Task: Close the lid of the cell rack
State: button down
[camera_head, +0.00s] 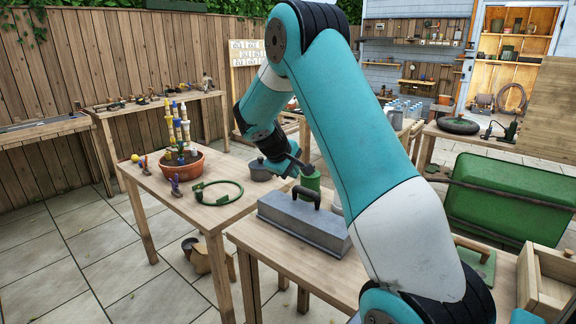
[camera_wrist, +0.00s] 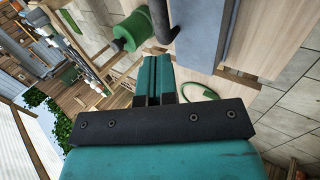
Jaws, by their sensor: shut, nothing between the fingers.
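A long grey metal box (camera_head: 300,224) with a black handle (camera_head: 306,196) on top lies on the near wooden table. It is the likeliest cell rack in view; its top looks flat and shut, but I cannot see a lid seam. In the wrist view the grey box (camera_wrist: 203,35) runs along the upper right, with its dark handle (camera_wrist: 159,20) ahead of the fingers. My gripper (camera_head: 298,163) is above and behind the box, near the handle. In the wrist view its teal fingers (camera_wrist: 154,62) are together with nothing between them. Contact with the handle cannot be judged.
A green can (camera_head: 310,178) stands behind the box; it also shows in the wrist view (camera_wrist: 130,32). The left table holds a planter bowl (camera_head: 183,168), a green ring (camera_head: 218,193) and a dark pot (camera_head: 261,170). A large green container (camera_head: 510,195) is at right.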

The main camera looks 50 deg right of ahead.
aim_at(305, 191)
jog(key=p+x, duration=0.1)
jog(key=x, duration=0.8)
jog(key=shift+a, duration=0.1)
jog(key=p+v, duration=0.1)
jog(key=v, duration=1.3)
jog(key=shift+d+r, duration=0.2)
jog(key=shift+a, duration=0.1)
jog(key=s+a+r+n+t+y, duration=0.1)
jog(key=s+a+r+y, duration=0.15)
jog(key=a, duration=0.85)
jog(key=s+a+r+n+t+y, duration=0.1)
jog(key=s+a+r+n+y, duration=0.2)
jog(key=a, duration=0.8)
jog(key=s+a+r+n+g+y, duration=0.1)
jog(key=s+a+y, duration=0.2)
jog(key=s+a, duration=0.5)
jog(key=s+a+r+n+g+y, duration=0.1)
jog(key=s+a+y, duration=0.2)
jog(key=s+a, duration=0.6)
jog(key=s, duration=0.4)
jog(key=shift+g, duration=0.3)
